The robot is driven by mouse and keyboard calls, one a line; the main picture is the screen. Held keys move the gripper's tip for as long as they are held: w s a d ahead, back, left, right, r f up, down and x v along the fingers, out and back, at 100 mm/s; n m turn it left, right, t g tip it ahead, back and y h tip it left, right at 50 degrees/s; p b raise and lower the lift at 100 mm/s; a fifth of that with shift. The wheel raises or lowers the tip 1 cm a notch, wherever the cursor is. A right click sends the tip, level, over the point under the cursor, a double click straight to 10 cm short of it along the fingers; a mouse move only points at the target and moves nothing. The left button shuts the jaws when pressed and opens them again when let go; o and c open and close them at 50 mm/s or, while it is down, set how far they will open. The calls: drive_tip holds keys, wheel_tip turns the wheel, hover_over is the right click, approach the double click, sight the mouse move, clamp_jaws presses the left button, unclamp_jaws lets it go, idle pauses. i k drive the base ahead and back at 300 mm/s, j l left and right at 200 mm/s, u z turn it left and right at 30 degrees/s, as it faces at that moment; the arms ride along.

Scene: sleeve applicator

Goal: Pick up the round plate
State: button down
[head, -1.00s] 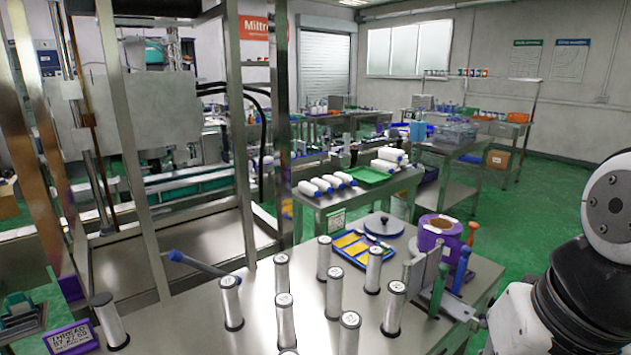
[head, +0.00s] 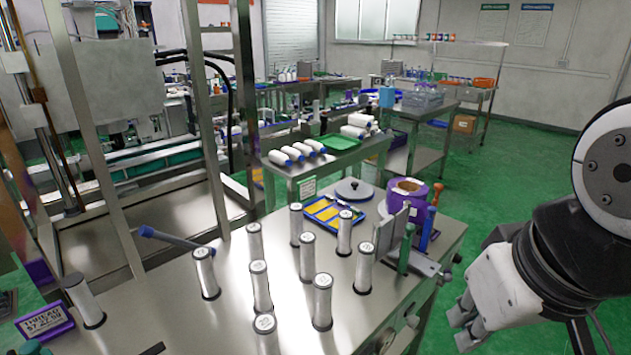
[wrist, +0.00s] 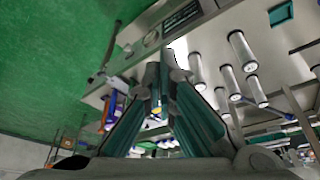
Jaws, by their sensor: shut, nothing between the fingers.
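The round plate (head: 354,190) is a flat grey disc with a dark knob on top. In the head view it lies on the far part of the steel table, behind the blue tray and left of the purple roll. My gripper (head: 466,328) is in the head view at the lower right, off the table's right edge and well apart from the plate. In the wrist view my gripper's fingers (wrist: 163,72) come together at the tips with nothing between them. I cannot make out the plate in the wrist view.
Several upright thread spools (head: 313,275) crowd the near middle of the steel table (head: 180,325). A blue tray with yellow pieces (head: 330,211), a purple roll (head: 407,192) and a metal fixture with coloured handles (head: 415,240) surround the plate.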

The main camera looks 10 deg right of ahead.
sight(352, 191)
drive_tip(key=i+l+z, duration=1.1)
drive_tip(key=i, duration=0.2)
drive_tip(key=i+l+z, duration=0.3)
drive_tip(key=i, duration=0.15)
drive_tip(key=i+z, duration=0.25)
drive_tip(key=i, duration=0.2)
drive_tip(key=i+u, duration=0.3)
drive_tip(key=i, duration=0.25)
drive_tip(key=i+u, duration=0.3)
drive_tip(key=i, duration=0.25)
drive_tip(key=i+l+u, duration=0.3)
drive_tip(key=i, duration=0.2)
drive_tip(key=i+u, duration=0.2)
drive_tip(key=u, duration=0.3)
drive_tip(key=i+u, duration=0.25)
drive_tip(key=u, duration=0.25)
drive_tip(key=i+l+u, duration=0.15)
drive_tip(key=u, duration=0.3)
drive_tip(key=i+l+u, duration=0.2)
drive_tip(key=u, duration=0.3)
drive_tip(key=i+l+u, duration=0.1)
drive_tip(key=i+u, duration=0.15)
drive_tip(key=u, duration=0.2)
drive_tip(key=i+l+u, duration=0.2)
drive_tip(key=u, duration=0.3)
drive_tip(key=i+l+u, duration=0.25)
drive_tip(key=u, duration=0.2)
drive_tip(key=i+l+u, duration=0.1)
drive_tip(key=l+u, duration=0.4)
drive_tip(key=j, duration=0.1)
